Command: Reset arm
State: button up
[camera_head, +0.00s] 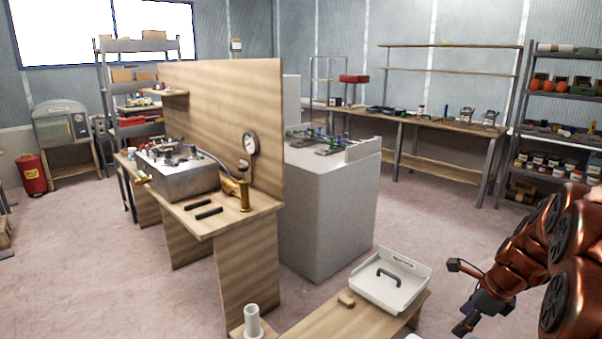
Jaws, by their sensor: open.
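My arm, copper-coloured, comes in from the right edge of the head view, folded close to my body. My gripper (461,297) hangs at its end at the lower right, with its jaws apart and nothing visible between them. It is to the right of a white tray (421,284) and apart from it. The tray sits on a low wooden bench (345,322) and holds a dark curved handle-like piece (389,276).
A wooden workbench (262,201) with a gauge, a grey cabinet (330,215) and loaded shelves (520,190) stand beyond. Open floor (440,215) lies behind the tray.

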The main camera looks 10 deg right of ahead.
jog(key=s+a+r+n+g+p, duration=0.1)
jog(key=s+a+r+n, duration=0.2)
jog(key=a+n, duration=0.3)
jog(key=s+a+r+n+g+p, duration=0.1)
jog(key=s+a+r+n+p, duration=0.15)
jog(key=a, duration=0.45)
jog(key=s+a+r+n+g+p, duration=0.1)
jog(key=s+a+r+n, duration=0.25)
jog(key=a+n, duration=0.3)
jog(key=s+a+r+n+g+h+p, duration=0.1)
jog(key=s+a+n, duration=0.2)
jog(key=s+n, duration=0.3)
jog(key=s+a+r+n+g+p, duration=0.1)
jog(key=s+a+n, duration=0.3)
jog(key=s, duration=0.7)
jog(key=shift+a+r+n+h+p, duration=0.2)
jog(key=shift+r+n+h+p, duration=0.2)
jog(key=shift+n+p, duration=0.6)
